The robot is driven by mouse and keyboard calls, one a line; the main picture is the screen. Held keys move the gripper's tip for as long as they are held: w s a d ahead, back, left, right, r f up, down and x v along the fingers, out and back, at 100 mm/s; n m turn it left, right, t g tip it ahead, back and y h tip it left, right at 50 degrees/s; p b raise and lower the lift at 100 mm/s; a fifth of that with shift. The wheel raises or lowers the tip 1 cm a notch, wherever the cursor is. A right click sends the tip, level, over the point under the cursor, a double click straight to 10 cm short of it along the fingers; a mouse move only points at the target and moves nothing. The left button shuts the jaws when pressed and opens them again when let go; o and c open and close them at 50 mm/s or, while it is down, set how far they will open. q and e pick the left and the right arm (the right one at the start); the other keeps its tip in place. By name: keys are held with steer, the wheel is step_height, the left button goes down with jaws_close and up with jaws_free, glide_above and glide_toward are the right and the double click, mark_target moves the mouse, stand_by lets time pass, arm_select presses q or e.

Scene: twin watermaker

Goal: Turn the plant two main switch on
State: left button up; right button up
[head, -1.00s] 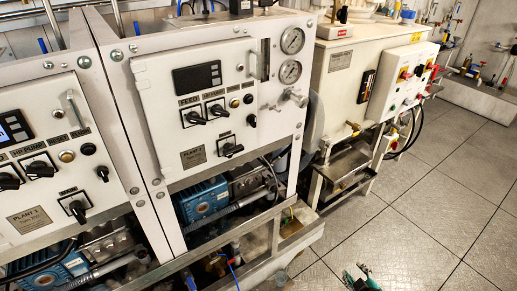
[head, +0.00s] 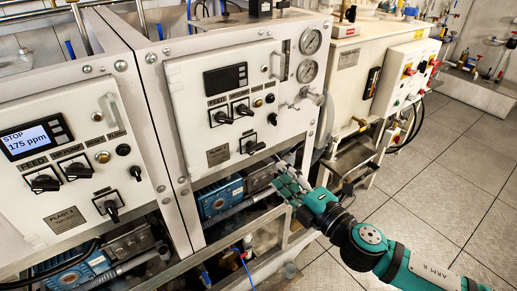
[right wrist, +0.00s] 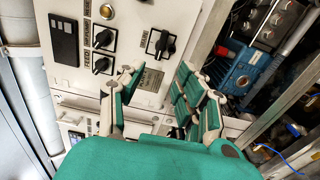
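The plant two panel (head: 200,130) is white, with a dark display (head: 225,79). Its main switch (head: 252,146) is a black rotary knob on a pale plate, low on the panel. My left gripper is out of view.
The plant one panel (head: 75,150) stands at left, its display lit with "STOP 175 ppm". Feed (head: 222,117) and pump (head: 243,110) knobs sit above the main switch. A blue pump (head: 218,196) and metal frame lie below. Open floor is at right.

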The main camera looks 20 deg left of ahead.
mark_target(256, 150)
steer(key=p+x, duration=0.1)
steer(key=x, duration=0.9)
steer(key=shift+w+a, duration=0.15)
steer(key=shift+w, duration=0.1)
jaws_close()
